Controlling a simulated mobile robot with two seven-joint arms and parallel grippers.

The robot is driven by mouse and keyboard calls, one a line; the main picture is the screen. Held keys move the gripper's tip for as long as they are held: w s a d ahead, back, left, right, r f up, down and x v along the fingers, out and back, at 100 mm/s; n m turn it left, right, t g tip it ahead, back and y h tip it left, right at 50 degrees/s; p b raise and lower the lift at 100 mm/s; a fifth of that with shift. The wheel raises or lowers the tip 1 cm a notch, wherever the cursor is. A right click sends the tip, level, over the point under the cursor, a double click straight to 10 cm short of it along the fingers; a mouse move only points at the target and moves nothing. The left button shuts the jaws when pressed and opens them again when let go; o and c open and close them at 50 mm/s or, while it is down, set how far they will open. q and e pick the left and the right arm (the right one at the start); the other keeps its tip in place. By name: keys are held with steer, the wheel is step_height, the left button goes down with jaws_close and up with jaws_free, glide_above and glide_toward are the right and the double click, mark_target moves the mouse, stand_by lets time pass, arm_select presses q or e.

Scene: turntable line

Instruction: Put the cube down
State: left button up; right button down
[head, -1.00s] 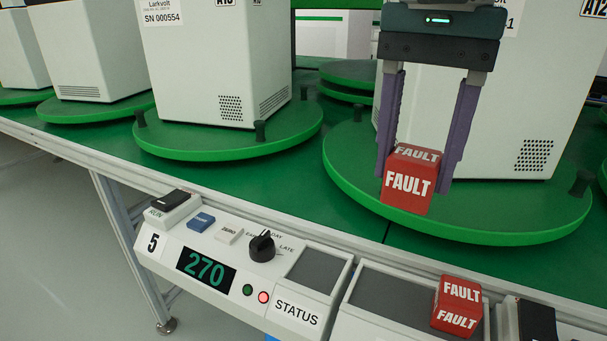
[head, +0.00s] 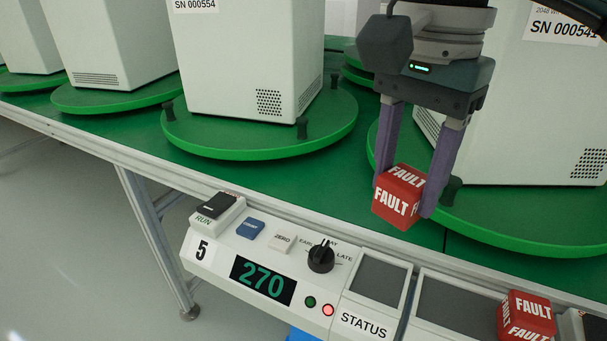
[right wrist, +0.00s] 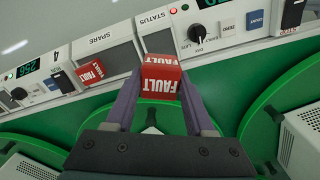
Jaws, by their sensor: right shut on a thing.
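My right gripper (head: 410,195) is shut on a red cube (head: 397,197) with white FAULT lettering. It holds the cube tilted in the air near the front edge of the green table. In the right wrist view the cube (right wrist: 160,74) sits between the two purple fingers, with the STATUS recess (right wrist: 158,41) just beyond it. In the head view the grey STATUS recess (head: 379,279) is empty and lies below the cube. A second red FAULT cube (head: 526,317) stands at the right end of the neighbouring recess. My left gripper is not in view.
The station 5 panel has a display reading 270 (head: 262,281), a black knob (head: 321,257), a blue button (head: 250,229) and a lit red lamp (head: 328,310). Green turntables (head: 260,140) bearing white cabinets (head: 250,60) stand behind. The neighbouring long recess (head: 455,305) has bare room.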

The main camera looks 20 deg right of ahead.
step_height(320, 180, down, 8)
steer(key=shift+r+b, duration=0.1)
steer(key=shift+b, duration=0.4)
step_height(320, 180, down, 4)
steer(key=shift+f+b, duration=0.2)
steer(key=shift+b, duration=0.25)
